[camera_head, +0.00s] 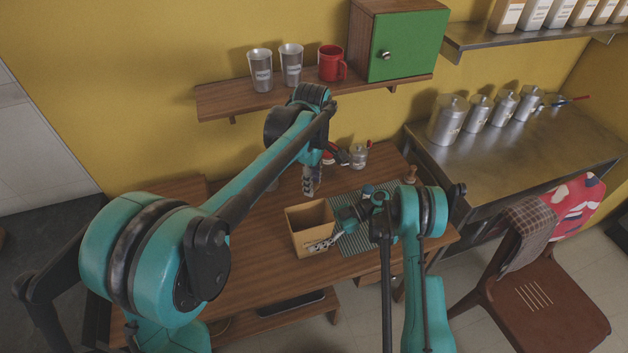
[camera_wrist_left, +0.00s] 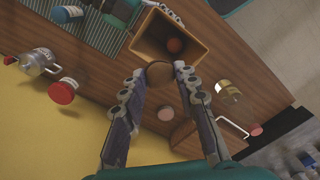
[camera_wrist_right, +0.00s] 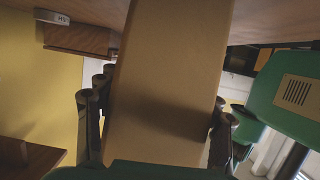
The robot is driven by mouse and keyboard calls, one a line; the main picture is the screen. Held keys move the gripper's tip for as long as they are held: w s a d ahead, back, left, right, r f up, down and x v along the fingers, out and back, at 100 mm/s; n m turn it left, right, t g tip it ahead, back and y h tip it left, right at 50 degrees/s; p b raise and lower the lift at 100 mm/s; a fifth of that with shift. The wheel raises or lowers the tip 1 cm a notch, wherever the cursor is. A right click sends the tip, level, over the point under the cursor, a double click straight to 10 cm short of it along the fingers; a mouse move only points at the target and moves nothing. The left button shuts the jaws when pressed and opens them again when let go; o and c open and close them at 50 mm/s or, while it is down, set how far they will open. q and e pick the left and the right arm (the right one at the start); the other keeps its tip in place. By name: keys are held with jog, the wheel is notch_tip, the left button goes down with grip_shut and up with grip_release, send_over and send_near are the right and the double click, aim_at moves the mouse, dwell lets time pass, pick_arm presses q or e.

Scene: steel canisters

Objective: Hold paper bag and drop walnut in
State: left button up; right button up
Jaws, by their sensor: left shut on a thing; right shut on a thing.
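The brown paper bag (camera_head: 310,215) stands open-topped on the wooden table in the head view. It fills the middle of the right wrist view (camera_wrist_right: 165,85). My right gripper (camera_head: 322,245) is shut on the bag, with fingers (camera_wrist_right: 153,115) on either side of it. My left gripper (camera_head: 310,188) is above the table just behind the bag. In the left wrist view, its fingers (camera_wrist_left: 160,76) are shut on a round brown walnut (camera_wrist_left: 160,74) beside the bag's open mouth (camera_wrist_left: 203,47).
A striped mat (camera_head: 368,238) lies right of the bag. The wall shelf (camera_head: 225,98) holds two metal cups and a red mug (camera_head: 331,63). Bare table lies left of the bag.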

pick_arm(q)
jog(key=shift+f, duration=0.15)
notch_tip(320, 180, down, 7)
dwell(0.9)
jog(key=o, duration=0.8)
jog(key=shift+o, duration=0.2)
notch_tip(320, 180, up, 12)
jog(key=shift+f, duration=0.1)
